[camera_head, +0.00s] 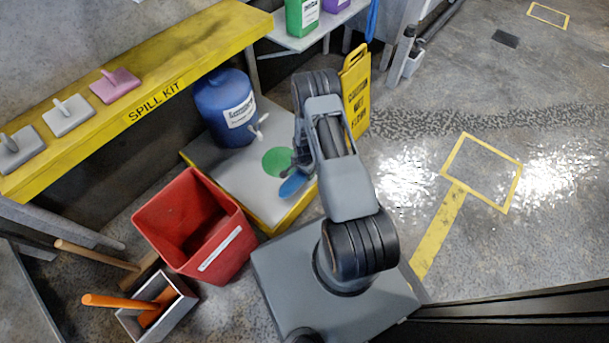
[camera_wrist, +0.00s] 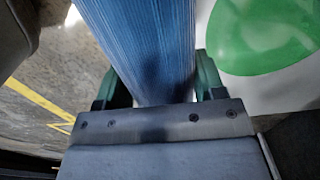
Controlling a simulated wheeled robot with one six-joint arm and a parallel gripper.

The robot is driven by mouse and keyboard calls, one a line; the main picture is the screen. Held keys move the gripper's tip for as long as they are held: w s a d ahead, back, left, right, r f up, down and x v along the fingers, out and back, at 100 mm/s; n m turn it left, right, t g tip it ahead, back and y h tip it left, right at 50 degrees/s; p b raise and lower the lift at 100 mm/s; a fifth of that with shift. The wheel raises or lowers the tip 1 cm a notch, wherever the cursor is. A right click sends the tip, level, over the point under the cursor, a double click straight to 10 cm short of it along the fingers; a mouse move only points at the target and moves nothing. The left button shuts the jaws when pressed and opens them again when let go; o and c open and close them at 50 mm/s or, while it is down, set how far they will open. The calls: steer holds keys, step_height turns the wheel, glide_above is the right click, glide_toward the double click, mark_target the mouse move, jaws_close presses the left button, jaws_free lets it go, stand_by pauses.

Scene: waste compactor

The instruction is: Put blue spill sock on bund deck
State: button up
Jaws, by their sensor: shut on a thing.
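The blue spill sock (camera_wrist: 145,45) is a ribbed blue roll between the two fingers of my gripper (camera_wrist: 155,85) in the wrist view. My gripper is shut on it. In the head view the sock's blue end (camera_head: 293,184) shows below my arm, over the front part of the bund deck. The bund deck (camera_head: 225,175) is a low grey platform with yellow edges and a green disc (camera_head: 277,161) on top. The green disc also shows beside the sock in the wrist view (camera_wrist: 265,35). I cannot tell whether the sock touches the deck.
A blue drum (camera_head: 227,108) with a tap stands on the deck's back left. A yellow caution sign (camera_head: 356,90) stands behind my arm. A red bin (camera_head: 195,228) is close to the deck's left front. The yellow spill kit shelf (camera_head: 130,85) runs along the left.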

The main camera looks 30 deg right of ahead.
steer(key=shift+f+b, duration=0.55)
steer(key=shift+f, duration=0.8)
steer(key=shift+f, duration=0.2)
steer(key=o, duration=1.1)
steer(key=shift+c, duration=0.2)
steer(key=shift+r, duration=0.1)
